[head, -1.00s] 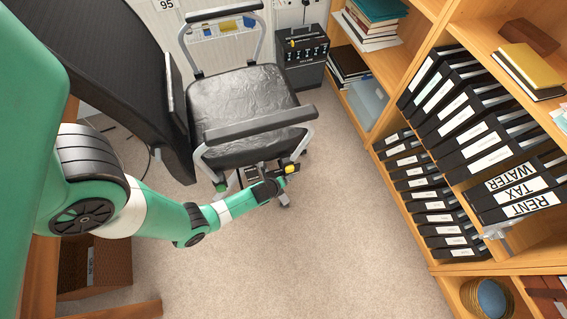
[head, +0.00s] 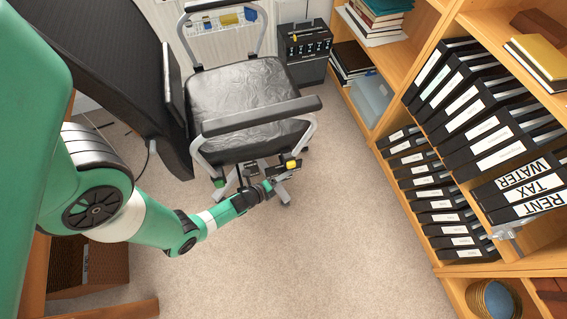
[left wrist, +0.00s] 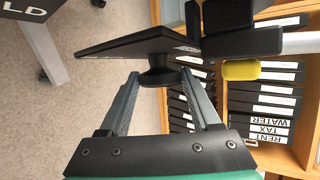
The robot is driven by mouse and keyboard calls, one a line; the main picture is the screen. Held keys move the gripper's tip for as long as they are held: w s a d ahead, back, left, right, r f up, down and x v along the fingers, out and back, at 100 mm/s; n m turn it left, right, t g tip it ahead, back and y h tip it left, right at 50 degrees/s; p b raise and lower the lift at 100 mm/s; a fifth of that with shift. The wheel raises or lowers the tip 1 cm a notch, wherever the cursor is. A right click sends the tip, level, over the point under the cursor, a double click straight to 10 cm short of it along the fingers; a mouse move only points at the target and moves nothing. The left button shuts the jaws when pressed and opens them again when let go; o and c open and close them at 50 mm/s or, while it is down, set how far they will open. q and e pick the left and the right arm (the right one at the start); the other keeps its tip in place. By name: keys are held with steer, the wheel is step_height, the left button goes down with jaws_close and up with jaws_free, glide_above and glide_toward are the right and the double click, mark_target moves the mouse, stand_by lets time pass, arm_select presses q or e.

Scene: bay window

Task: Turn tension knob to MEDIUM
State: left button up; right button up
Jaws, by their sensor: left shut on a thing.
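The office chair (head: 240,100) has a black padded seat, grey frame and black armrests. In the left wrist view, a black round knob (left wrist: 158,76) hangs from a dark flat plate (left wrist: 135,46) under the seat. My left gripper (left wrist: 160,82) has its two fingers on either side of the knob and is shut on it. In the head view my left gripper (head: 266,187) is at the chair's front underside; the knob is too small to make out there. A yellow handle (left wrist: 241,70) sits to the right of the knob. No MEDIUM marking is readable. My right gripper is not in view.
A wooden shelf (head: 440,285) with black binders stands on the right. A black cabinet (head: 305,50) stands behind the chair. A wicker box (head: 105,265) is at lower left. The carpet (head: 300,260) in front of the chair is clear.

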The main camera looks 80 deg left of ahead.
arm_select(q)
steer(key=shift+f+t+b, duration=0.15)
steer(key=shift+t+b, duration=0.25)
steer(key=shift+b, duration=0.15)
steer(key=o, duration=1.3)
steer(key=shift+o, duration=0.2)
